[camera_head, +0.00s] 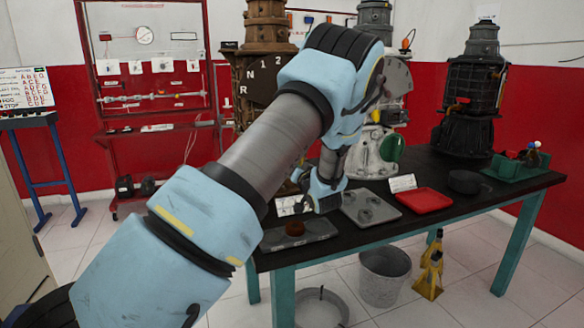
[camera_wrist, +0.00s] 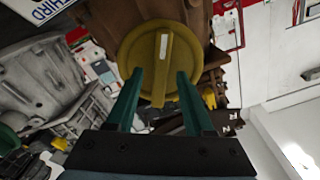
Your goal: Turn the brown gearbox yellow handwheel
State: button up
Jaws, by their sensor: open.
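The brown gearbox (camera_head: 266,28) stands on the table at the back, partly covered by my arm in the head view. Its dial shows N, 1, 2 and R. In the wrist view, the yellow handwheel (camera_wrist: 134,58) is a round disc with a raised bar across it and a white mark on the bar. The brown housing (camera_wrist: 196,48) shows behind it. My gripper (camera_wrist: 160,76) is open, with its two green fingers reaching over the disc's lower part, one on each side of the bar. I cannot tell whether they touch it. The handwheel is hidden in the head view.
The dark table (camera_head: 459,205) also holds a grey gearbox with a green wheel (camera_head: 391,147), a black gearbox (camera_head: 474,90), a grey tray (camera_head: 370,209), a red tray (camera_head: 424,200) and a green tray (camera_head: 516,168). A bucket (camera_head: 385,276) stands below on the floor.

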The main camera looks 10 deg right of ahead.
jog(key=s+d+b, duration=0.1)
jog(key=s+b, duration=0.1)
jog(key=s, duration=0.8)
jog(key=shift+s+d, duration=0.2)
jog(key=shift+s, duration=0.15)
jog(key=a+n+g+h+p, duration=0.25)
jog(key=a+g, duration=0.45)
jog(key=a, duration=0.4)
jog(key=s+a+r+g+p, duration=0.2)
jog(key=s+a+g, duration=0.7)
jog(key=s+a, duration=0.8)
jog(key=s+p, duration=0.1)
jog(key=s, duration=0.3)
jog(key=shift+a, duration=0.3)
jog(key=shift+w+n, duration=0.1)
jog(key=shift+n, duration=0.15)
